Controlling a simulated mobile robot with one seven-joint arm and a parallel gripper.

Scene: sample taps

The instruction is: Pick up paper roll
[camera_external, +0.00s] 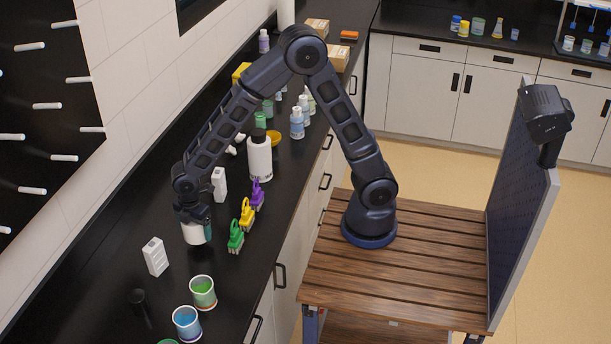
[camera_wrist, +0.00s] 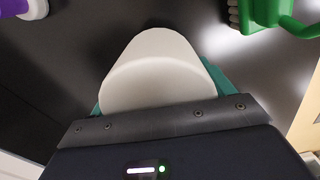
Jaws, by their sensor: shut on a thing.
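The white paper roll (camera_external: 193,233) is at the end of my arm, over the black counter on the left in the external view. My gripper (camera_external: 203,222) is shut on it from above. In the wrist view the roll (camera_wrist: 157,70) fills the middle, with teal finger edges of my gripper (camera_wrist: 158,95) at both its sides. A dark shadow lies on the counter below the roll, which seems a little above the surface; the exact gap cannot be told.
A white block (camera_external: 155,257), a green cup (camera_external: 203,292) and a blue cup (camera_external: 187,323) are nearer the front. A large white bottle (camera_external: 260,157) stands behind.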

